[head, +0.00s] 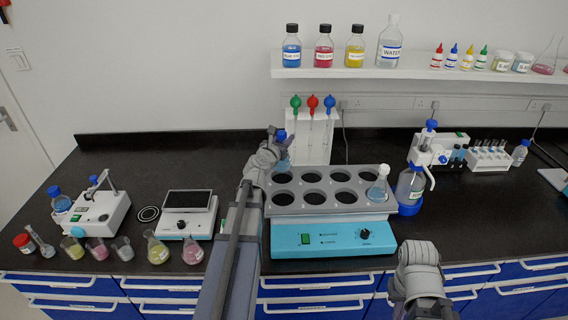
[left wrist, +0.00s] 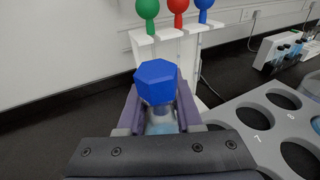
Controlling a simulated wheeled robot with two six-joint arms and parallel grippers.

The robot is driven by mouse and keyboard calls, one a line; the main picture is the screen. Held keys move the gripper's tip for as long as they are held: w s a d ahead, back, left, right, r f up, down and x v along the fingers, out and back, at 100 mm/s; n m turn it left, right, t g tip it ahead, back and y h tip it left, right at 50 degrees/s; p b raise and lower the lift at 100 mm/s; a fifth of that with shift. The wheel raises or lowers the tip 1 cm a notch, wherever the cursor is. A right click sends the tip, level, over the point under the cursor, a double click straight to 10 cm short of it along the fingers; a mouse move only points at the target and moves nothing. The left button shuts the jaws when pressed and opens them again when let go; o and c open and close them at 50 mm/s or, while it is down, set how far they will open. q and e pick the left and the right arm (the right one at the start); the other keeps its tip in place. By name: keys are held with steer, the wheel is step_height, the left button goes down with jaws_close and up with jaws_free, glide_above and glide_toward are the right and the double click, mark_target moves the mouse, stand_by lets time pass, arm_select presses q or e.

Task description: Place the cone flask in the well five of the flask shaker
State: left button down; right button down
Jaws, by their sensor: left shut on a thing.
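My left gripper (head: 279,146) is shut on a cone flask (head: 283,164) with pale blue liquid and a blue stopper. The left wrist view shows the blue stopper (left wrist: 156,80) between the fingers, with the flask body (left wrist: 161,121) partly hidden below. The flask is held at the back left of the flask shaker (head: 320,239), near its far left well. The shaker has a grey top with two rows of round wells; the numbers 7 and 8 show in the left wrist view. Another flask (head: 379,184) stands in the front right well. My right gripper (head: 418,252) is low at front right, fingers unclear.
A white pipette rack (head: 314,140) stands close behind the held flask. A balance (head: 187,210) and several flasks are left of the shaker. A blue-based bottle device (head: 411,190) stands right of it. A bottle shelf (head: 370,72) is above.

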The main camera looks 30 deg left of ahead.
arm_select(q)
steer(key=shift+f+b, duration=2.55)
steer(key=shift+f, duration=0.65)
steer(key=shift+r, duration=0.15)
steer(key=c, duration=1)
jaws_free()
steer(key=shift+f, duration=0.2)
steer(key=shift+c, duration=0.2)
steer(key=o, duration=0.5)
steer(key=shift+c, duration=0.2)
steer(key=shift+r, duration=0.15)
